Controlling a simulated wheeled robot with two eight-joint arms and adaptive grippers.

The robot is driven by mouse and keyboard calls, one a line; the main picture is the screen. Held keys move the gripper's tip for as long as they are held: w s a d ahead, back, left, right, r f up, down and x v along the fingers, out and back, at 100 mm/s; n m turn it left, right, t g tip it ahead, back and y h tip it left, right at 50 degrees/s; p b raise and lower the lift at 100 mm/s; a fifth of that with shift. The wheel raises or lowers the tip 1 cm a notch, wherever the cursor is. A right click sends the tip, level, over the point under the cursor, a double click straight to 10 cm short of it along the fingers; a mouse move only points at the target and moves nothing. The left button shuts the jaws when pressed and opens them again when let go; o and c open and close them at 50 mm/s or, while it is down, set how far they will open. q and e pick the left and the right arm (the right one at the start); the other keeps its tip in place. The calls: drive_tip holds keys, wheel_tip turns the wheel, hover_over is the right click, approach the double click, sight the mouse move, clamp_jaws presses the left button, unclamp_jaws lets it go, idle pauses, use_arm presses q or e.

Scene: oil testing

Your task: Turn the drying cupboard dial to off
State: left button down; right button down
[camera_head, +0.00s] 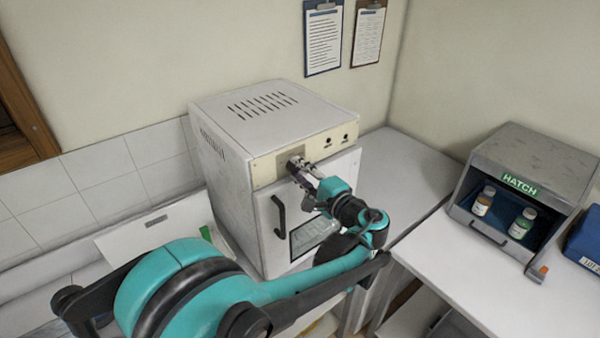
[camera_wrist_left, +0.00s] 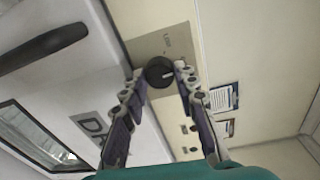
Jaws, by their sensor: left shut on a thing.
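The drying cupboard (camera_head: 222,130) is a white box standing on the counter, with a vented top, a black door handle (camera_head: 279,215) and a door window. Its dial (camera_wrist_left: 159,72) is a round black knob with a pale mark, on the beige control strip (camera_wrist_left: 168,45) above the door. My left gripper (camera_head: 297,166) reaches the front of the strip. In the left wrist view its two fingertips (camera_wrist_left: 160,76) are shut on the dial, one on each side. In the head view the gripper mostly hides the dial. My right gripper is not in view.
A grey hatch box (camera_head: 540,160) with two bottles inside stands on the right counter (camera_head: 440,245). A blue box (camera_head: 584,240) is at the right edge. Two clipboards (camera_head: 323,40) hang on the back wall. The counter right of the cupboard is clear.

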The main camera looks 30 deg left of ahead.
use_arm(q)
drive_tip(key=shift+m, duration=0.6)
drive_tip(key=c, duration=1.2)
unclamp_jaws()
drive_tip(key=shift+o, duration=0.2)
drive_tip(key=shift+d, duration=0.15)
drive_tip(key=v, duration=0.8)
